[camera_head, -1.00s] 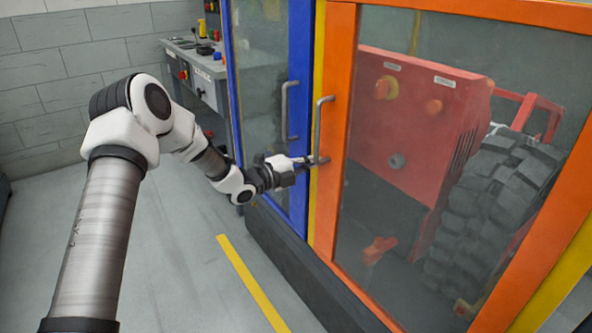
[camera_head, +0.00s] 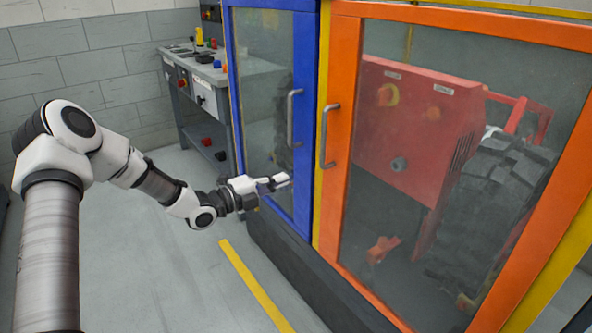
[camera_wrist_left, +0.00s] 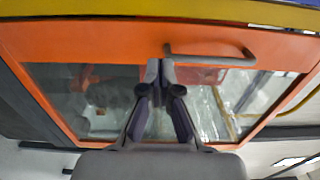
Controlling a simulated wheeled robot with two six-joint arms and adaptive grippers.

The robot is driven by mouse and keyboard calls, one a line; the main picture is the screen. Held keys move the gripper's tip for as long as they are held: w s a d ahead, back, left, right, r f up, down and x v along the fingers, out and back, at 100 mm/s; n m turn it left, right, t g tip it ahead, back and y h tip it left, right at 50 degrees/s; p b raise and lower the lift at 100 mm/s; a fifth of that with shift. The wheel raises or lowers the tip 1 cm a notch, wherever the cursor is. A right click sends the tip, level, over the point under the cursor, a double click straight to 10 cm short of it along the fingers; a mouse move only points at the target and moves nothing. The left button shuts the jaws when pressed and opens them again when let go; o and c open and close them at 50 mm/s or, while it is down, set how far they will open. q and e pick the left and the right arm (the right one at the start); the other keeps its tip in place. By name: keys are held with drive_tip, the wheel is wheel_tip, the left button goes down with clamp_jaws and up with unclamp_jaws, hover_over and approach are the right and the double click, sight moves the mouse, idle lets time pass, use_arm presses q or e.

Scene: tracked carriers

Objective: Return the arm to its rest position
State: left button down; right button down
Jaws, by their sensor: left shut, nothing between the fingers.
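My left arm comes in from the left in the head view. Its gripper (camera_head: 282,181) is shut and empty, in front of the blue-framed door (camera_head: 303,150) and left of the orange-framed door (camera_head: 334,190). The orange door's handle (camera_head: 323,136) stands apart from the fingers, above and to the right of them. In the wrist view the gripper (camera_wrist_left: 160,72) has its fingers together, pointing at the orange door, with the handle (camera_wrist_left: 209,58) beside the tips to the right. My right gripper is not in view.
The blue door has its own handle (camera_head: 291,118). A grey workbench (camera_head: 205,90) is at the back. Grey floor with a yellow line (camera_head: 256,285) lies open below my arm.

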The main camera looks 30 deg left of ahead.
use_arm(q)
drive_tip(key=s+d+f+m+g, duration=0.1)
drive_tip(key=s+d+f+g, duration=0.2)
drive_tip(key=d+f, duration=0.35)
drive_tip(key=s+d+f+g, duration=0.2)
drive_tip(key=d+f, duration=0.3)
drive_tip(key=f, duration=0.3)
drive_tip(key=s+d+f+n+g+y, duration=0.1)
drive_tip(key=s+d+f+n+g, duration=0.25)
drive_tip(key=s+f, duration=0.35)
drive_tip(key=s+d+f+n+g+y, duration=0.1)
drive_tip(key=s+d+f+n+g, duration=0.2)
drive_tip(key=s+d+f, duration=0.35)
drive_tip(key=s+a+f+n+g+y, duration=0.2)
drive_tip(key=s+a+n+y, duration=0.1)
drive_tip(key=s+n, duration=0.65)
drive_tip(key=s+a+f+n+g+y, duration=0.3)
drive_tip(key=s+n, duration=0.5)
drive_tip(key=s, duration=0.2)
wheel_tip(320, 180, up, 20)
drive_tip(key=p, duration=1.9)
drive_tip(key=shift+w+d, duration=0.15)
drive_tip(key=shift+w, duration=0.2)
